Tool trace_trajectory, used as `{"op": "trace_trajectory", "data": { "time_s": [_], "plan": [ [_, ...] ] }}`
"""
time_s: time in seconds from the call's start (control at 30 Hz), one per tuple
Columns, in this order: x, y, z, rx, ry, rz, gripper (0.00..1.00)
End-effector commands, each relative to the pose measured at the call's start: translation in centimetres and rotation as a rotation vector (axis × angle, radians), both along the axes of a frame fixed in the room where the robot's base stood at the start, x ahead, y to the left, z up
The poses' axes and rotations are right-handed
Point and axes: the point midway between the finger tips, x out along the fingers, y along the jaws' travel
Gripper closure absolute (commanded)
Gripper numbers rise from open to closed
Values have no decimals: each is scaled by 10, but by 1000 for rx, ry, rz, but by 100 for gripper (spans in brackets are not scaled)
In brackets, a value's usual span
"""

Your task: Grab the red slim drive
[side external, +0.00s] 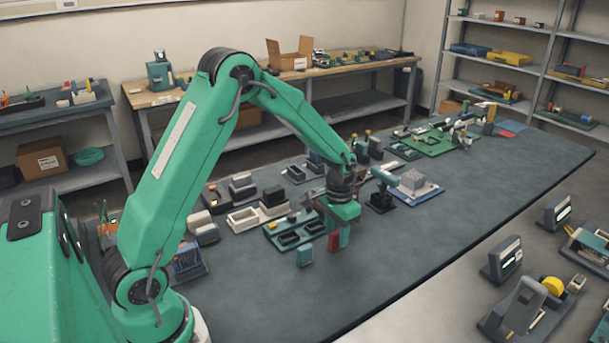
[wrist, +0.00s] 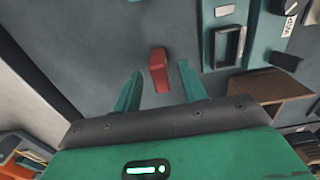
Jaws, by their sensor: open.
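The red slim drive (wrist: 159,72) shows in the wrist view between the tips of my gripper's two green fingers, with a gap on each side. It also shows in the side external view (side external: 334,241), upright just below my gripper (side external: 338,222). My gripper is open and empty, with its fingers (wrist: 160,69) pointing down over the table. In the side view the gripper body hides part of the drive. I cannot tell how far the fingertips are above the table.
A small teal block (side external: 305,255) stands left of the red drive. A teal tray with dark slots (side external: 271,236) lies close behind. A dark stand with a grey cylinder (side external: 380,198) is to the right. The table's front right is clear.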

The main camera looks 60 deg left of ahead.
Motion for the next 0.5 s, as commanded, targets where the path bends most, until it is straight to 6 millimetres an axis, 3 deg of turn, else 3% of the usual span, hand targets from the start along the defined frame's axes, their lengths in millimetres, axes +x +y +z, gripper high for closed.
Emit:
{"op": "trace_trajectory", "data": {
  "time_s": [0.17,0.5],
  "plan": [
    [0,0,-11,0,1,0,58],
    [0,0,-12,0,0,0,58]
  ]
}}
